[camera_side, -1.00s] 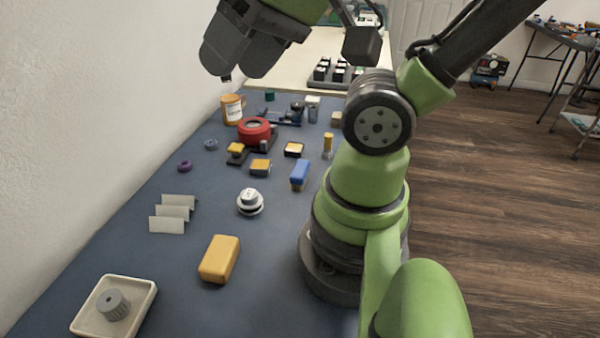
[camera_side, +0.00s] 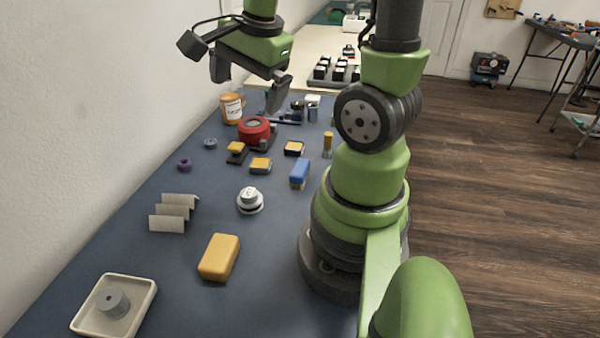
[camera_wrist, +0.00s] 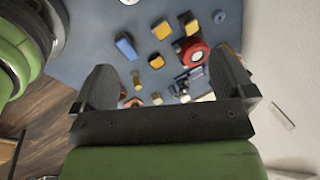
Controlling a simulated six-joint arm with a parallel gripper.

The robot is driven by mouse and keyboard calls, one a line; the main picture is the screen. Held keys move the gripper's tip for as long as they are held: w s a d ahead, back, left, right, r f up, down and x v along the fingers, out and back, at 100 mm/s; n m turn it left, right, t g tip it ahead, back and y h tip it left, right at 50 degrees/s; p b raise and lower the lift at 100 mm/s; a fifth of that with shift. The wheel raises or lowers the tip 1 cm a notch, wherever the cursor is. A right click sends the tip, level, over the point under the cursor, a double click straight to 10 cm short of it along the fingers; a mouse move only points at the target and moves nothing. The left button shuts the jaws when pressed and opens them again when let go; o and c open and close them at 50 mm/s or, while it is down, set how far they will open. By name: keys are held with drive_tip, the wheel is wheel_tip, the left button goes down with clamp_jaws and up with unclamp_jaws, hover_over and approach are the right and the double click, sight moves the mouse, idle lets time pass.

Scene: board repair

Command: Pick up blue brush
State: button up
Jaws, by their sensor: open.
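The blue brush (camera_side: 300,173) looks like a short blue block with a tan lower edge, and rests on the dark blue mat (camera_side: 150,255) left of my base in the side view. It also shows in the wrist view (camera_wrist: 125,46), upper left of centre. My gripper (camera_side: 248,88) is open and empty, high over the far part of the mat, clear of the brush. In the wrist view its two fingers (camera_wrist: 165,70) stand wide apart with nothing between them.
Yellow-and-black blocks (camera_side: 260,166), a red round part (camera_side: 254,129), an orange jar (camera_side: 232,109) and a white knob (camera_side: 250,201) surround the brush. A yellow block (camera_side: 219,257) and a cream tray (camera_side: 78,322) lie nearer. A wall borders the left.

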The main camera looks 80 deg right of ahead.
drive_tip(key=s+d+f+m+g, duration=0.1)
drive_tip(key=s+d+f+m, duration=0.1)
drive_tip(key=d+f+m, duration=0.1)
drive_tip(key=s+d+f+m+g, duration=0.1)
drive_tip(key=d+f+m, duration=0.1)
drive_tip(key=f+m, duration=0.2)
drive_tip(key=s+d+f+m+g, duration=0.1)
drive_tip(key=s+d+f+m, duration=0.1)
drive_tip(key=m, duration=0.5)
drive_tip(key=shift+s+d+f+y, duration=0.2)
drive_tip(key=shift+d+f, duration=0.25)
drive_tip(key=shift+f, duration=0.25)
drive_tip(key=shift+s+d+f+y, duration=0.2)
drive_tip(key=shift+d+f, duration=0.2)
drive_tip(key=shift+f, duration=0.25)
drive_tip(key=m, duration=0.1)
hover_over(300, 167)
drive_tip(key=f, duration=0.4)
drive_tip(key=shift+d+f, duration=0.25)
drive_tip(key=shift+f, duration=0.1)
drive_tip(key=shift+a+f, duration=0.15)
drive_tip(key=shift+f, duration=2.85)
drive_tip(key=shift+c, duration=0.5)
drive_tip(key=c, duration=0.8)
drive_tip(key=shift+c, duration=0.2)
